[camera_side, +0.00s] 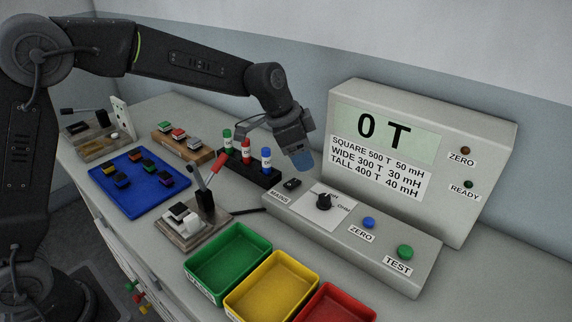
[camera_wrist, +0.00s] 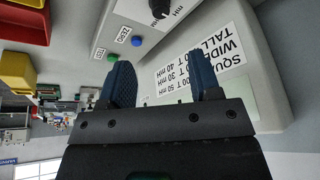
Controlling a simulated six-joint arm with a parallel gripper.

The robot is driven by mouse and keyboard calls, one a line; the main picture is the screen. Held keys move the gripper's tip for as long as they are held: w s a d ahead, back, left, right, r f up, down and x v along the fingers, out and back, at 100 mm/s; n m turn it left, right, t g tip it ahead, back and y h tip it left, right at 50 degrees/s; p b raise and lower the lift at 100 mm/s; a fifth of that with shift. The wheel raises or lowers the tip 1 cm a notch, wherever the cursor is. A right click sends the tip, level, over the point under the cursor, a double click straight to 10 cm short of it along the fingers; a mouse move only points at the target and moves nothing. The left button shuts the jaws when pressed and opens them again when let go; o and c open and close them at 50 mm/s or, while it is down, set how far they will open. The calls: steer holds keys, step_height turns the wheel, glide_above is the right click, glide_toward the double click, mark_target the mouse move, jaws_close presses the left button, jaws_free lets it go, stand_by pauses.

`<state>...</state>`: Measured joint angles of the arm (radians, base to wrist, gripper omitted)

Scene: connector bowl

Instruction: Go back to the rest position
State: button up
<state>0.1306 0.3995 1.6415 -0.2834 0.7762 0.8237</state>
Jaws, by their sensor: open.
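My gripper (camera_side: 303,160) hangs at the end of my arm in the side view, in the air just left of the display unit and above the back of the control box. In the wrist view my gripper (camera_wrist: 167,82) shows two blue fingers apart with nothing between them. The meter's display unit (camera_side: 478,180) reads "0 T" and lists turns and mH values for square, wide and tall. Its control box (camera_side: 375,252) has a black dial (camera_side: 323,201), a blue ZERO button (camera_side: 368,223) and a green TEST button (camera_side: 405,251).
Green (camera_side: 250,236), yellow (camera_side: 293,262) and red (camera_side: 345,290) bins stand empty at the front. A blue tray (camera_side: 118,200) holds several small parts. A lever fixture (camera_side: 183,238) holds a part. A black rack (camera_side: 262,178) holds three capped bottles. A wooden block (camera_side: 166,151) carries several parts.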

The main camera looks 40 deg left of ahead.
steer(key=s+a+r+n+t+y, duration=0.1)
steer(key=s+a+r+n, duration=0.25)
steer(key=s, duration=0.65)
steer(key=s+a+r+n+t+y, duration=0.1)
steer(key=s+a+r+n, duration=0.3)
steer(key=s, duration=0.6)
steer(key=s+a+f+n, duration=0.1)
steer(key=s+a+f, duration=0.1)
steer(key=s, duration=0.7)
steer(key=shift+s+a+y, duration=0.15)
steer(key=shift+s+y, duration=0.05)
steer(key=shift+y, duration=0.2)
steer(key=shift+n, duration=0.25)
steer(key=shift+c, duration=0.2)
